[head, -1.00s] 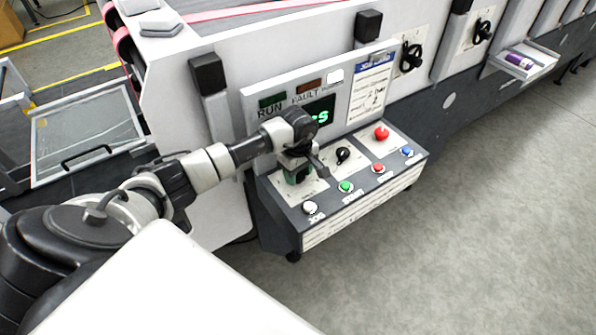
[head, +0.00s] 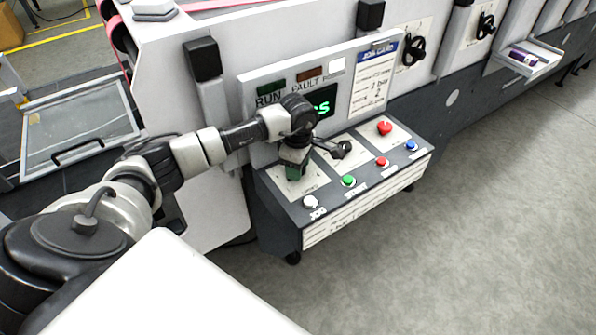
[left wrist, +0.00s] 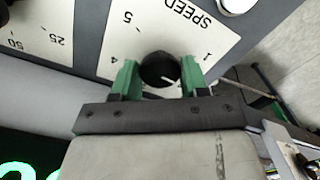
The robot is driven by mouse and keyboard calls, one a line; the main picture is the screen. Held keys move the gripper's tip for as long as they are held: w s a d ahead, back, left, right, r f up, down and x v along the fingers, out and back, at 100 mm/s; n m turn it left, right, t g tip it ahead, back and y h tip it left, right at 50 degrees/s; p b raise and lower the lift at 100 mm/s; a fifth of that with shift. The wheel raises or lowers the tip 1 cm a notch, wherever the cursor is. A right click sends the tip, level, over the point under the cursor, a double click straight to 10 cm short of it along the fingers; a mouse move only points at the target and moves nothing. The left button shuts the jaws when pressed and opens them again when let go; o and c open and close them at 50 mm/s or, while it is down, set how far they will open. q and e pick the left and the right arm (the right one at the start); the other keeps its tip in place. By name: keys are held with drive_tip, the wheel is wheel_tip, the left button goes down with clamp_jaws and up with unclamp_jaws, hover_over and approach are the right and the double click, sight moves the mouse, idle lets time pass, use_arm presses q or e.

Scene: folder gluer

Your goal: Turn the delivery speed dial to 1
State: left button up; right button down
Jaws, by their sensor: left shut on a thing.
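The delivery speed dial is a round black knob (left wrist: 159,68) on a pale plate marked SPEED (left wrist: 172,22) in the left wrist view. The plate appears upside down, with 1 at the right and 4 and 5 at the left. The knob's white mark points right and slightly down in the picture, below the 1. My left gripper (left wrist: 160,80) is shut on the knob, its green fingers on either side. In the head view my left gripper (head: 294,171) reaches down to the leftmost panel plate and hides the dial. My right gripper is not in view.
The console also has a black middle knob (head: 344,147), partly covered by a dark part of my wrist, and a red button (head: 384,128). Along the front are white (head: 310,202), green (head: 348,181), red and blue buttons. A lit display (head: 322,106) stands behind.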

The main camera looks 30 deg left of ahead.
use_arm(q)
drive_tip(key=n+b, duration=0.2)
drive_tip(key=n, duration=0.2)
drive_tip(key=shift+f, duration=0.1)
drive_tip(key=shift+n+b, duration=0.8)
drive_tip(key=shift+n, duration=0.5)
drive_tip(key=o, duration=0.9)
wheel_tip(320, 180, up, 11)
drive_tip(key=b, duration=0.3)
